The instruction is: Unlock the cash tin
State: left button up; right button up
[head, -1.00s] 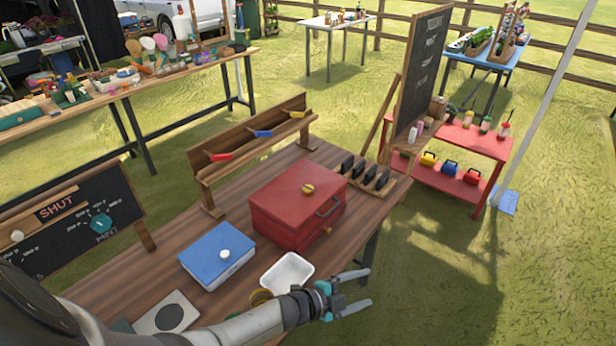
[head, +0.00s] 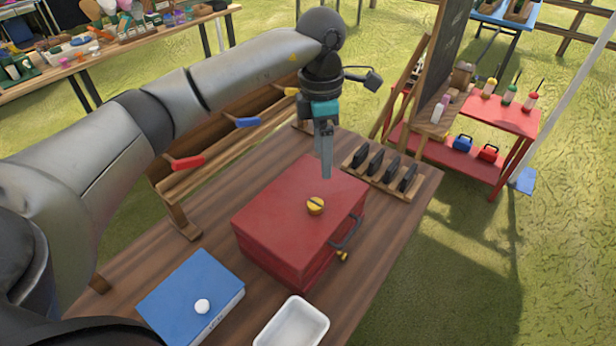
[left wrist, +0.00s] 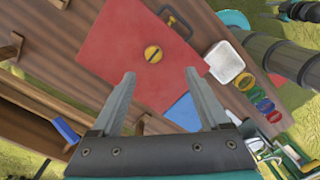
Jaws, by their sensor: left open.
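The red tin (head: 290,240) stands shut on the wooden table, with a handle and a small yellow catch on its front. A round yellow lock (head: 316,206) sits on its lid; the left wrist view shows a dark slot across this lock (left wrist: 153,54). My left gripper (head: 326,174) points down above the tin's far edge. In the left wrist view my left gripper (left wrist: 160,74) has its fingers apart, empty, with the lid beyond them. A teal and grey arm part, seemingly my right (left wrist: 240,20), shows there; its fingers are unclear.
A rack behind the tin holds a red piece (head: 188,163), a blue piece (head: 248,122) and a yellow piece (head: 291,91). A blue box (head: 190,290) and white tray (head: 292,325) stand in front. A holder with several black pieces (head: 376,166) stands right of the tin.

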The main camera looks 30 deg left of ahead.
aim_at(316, 203)
pick_arm(q)
jog(key=shift+y, duration=0.4)
jog(key=f, duration=0.9)
jog(key=a+f, duration=0.1)
jog(key=f, duration=0.3)
jog(key=shift+f, duration=0.25)
jog(key=shift+a+f, duration=0.1)
jog(key=shift+f, duration=0.4)
pick_arm(e)
jog(key=shift+s+d, duration=0.3)
jog(key=shift+s, duration=0.3)
jog(key=shift+s+d, duration=0.25)
jog(key=shift+s, duration=0.3)
pick_arm(q)
grip_shut()
pick_arm(e)
jog(key=shift+s+d+g, duration=0.1)
jog(key=shift+d+g, duration=0.2)
